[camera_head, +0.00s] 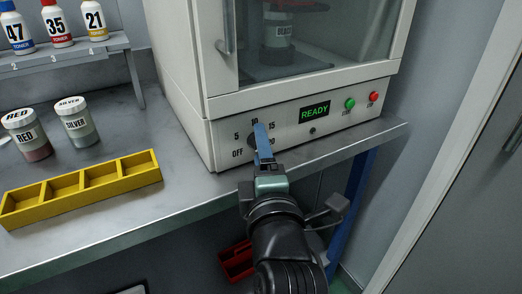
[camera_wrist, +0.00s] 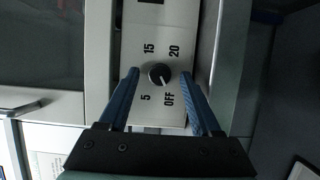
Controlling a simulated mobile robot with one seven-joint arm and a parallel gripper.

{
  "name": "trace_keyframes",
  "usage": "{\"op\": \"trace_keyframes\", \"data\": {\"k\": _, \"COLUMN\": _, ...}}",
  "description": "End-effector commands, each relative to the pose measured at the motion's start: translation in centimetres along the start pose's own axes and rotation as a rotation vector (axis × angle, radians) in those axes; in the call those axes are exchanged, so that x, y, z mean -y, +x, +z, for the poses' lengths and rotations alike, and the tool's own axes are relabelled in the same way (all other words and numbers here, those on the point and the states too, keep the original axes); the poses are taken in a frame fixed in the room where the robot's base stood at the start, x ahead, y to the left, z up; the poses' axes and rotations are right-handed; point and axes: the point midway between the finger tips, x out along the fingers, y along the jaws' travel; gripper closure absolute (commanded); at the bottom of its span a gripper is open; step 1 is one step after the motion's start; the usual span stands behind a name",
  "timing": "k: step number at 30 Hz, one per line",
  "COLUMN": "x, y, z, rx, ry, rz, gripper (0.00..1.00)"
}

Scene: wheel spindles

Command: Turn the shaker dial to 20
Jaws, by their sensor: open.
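The shaker dial (camera_wrist: 159,73) is a small dark round knob on the white panel of the shaker cabinet (camera_head: 330,112). In the wrist view its white pointer mark points toward OFF. The labels OFF, 5, 15 and 20 show around it there; 10 shows only in the head view. My gripper (camera_wrist: 160,76) is open, with one blue finger on each side of the dial and gaps visible between fingers and knob. In the head view my gripper (camera_head: 261,130) is in front of the panel, and its fingers hide most of the dial and part of the 20 label.
A green READY display (camera_head: 314,111), a green button (camera_head: 350,104) and a red button (camera_head: 374,97) are right of the dial. A yellow divided tray (camera_head: 82,188), RED and SILVER jars (camera_head: 77,122) and a bottle shelf (camera_head: 65,54) are left. The bench edge runs below the panel.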

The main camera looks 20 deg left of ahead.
Motion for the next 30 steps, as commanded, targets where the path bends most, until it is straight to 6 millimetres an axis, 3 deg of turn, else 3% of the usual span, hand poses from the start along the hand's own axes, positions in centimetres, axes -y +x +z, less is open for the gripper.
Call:
{"op": "trace_keyframes", "data": {"k": 2, "x": 0.01, "y": -0.02, "z": 0.00, "rx": 0.000, "ry": 0.000, "rz": 0.000, "gripper": 0.40}}
{"op": "trace_keyframes", "data": {"k": 12, "x": 0.01, "y": -0.04, "z": 0.02, "rx": 0.000, "ry": 0.000, "rz": 0.000, "gripper": 1.00}}
{"op": "trace_keyframes", "data": {"k": 22, "x": -0.15, "y": -0.05, "z": 0.03, "rx": 0.001, "ry": 0.017, "rz": -0.008, "gripper": 1.00}}
{"op": "trace_keyframes", "data": {"k": 30, "x": -0.60, "y": -0.05, "z": 0.07, "rx": 0.001, "ry": 0.136, "rz": -0.059, "gripper": 1.00}}
